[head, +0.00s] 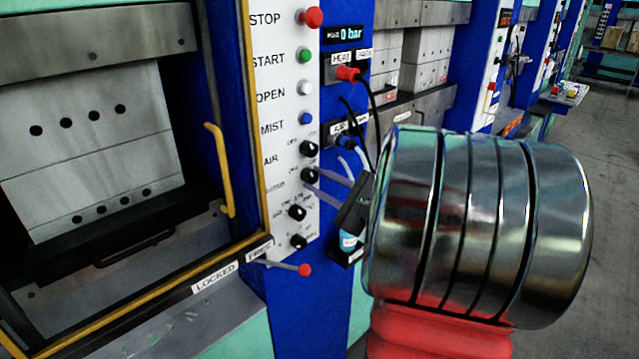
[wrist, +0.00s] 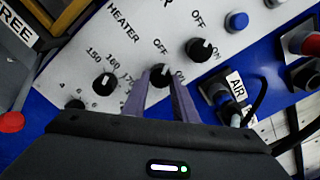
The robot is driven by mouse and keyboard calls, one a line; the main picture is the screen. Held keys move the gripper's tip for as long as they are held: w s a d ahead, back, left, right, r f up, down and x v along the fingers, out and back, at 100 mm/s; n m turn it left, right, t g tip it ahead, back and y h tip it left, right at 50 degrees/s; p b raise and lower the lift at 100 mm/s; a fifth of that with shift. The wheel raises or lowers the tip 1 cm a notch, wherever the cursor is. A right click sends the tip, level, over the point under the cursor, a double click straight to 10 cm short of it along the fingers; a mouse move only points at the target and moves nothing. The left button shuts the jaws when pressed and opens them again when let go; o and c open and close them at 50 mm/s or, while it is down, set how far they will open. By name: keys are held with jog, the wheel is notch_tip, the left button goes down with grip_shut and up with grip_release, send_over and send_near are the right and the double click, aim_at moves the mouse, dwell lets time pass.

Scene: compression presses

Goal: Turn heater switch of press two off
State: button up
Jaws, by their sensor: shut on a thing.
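The heater switch is a small black knob (wrist: 160,77) on the white control panel, under the HEATER label with OFF and ON marks. In the head view the heater switch (head: 308,175) sits below the AIR knob. My gripper (wrist: 161,84) is shut on the heater switch, with one purple-grey finger on each side of it. In the head view my gripper (head: 317,180) reaches the panel from the right. A small white mark shows on the knob's upper side, but its exact setting is hard to tell.
The black AIR knob (wrist: 200,50) and a temperature dial (wrist: 104,85) flank the switch. A red-tipped lever (head: 290,267) sits below the panel. A red plug with cable (head: 348,73) and an air connector (head: 345,142) are at the right. A yellow handle (head: 220,170) is at the left.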

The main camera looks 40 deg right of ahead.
jog(key=shift+a, duration=0.1)
jog(key=o, duration=1)
jog(key=shift+o, duration=0.2)
jog(key=s, duration=1.3)
jog(key=shift+s+d, duration=0.25)
jog(key=shift+s, duration=0.15)
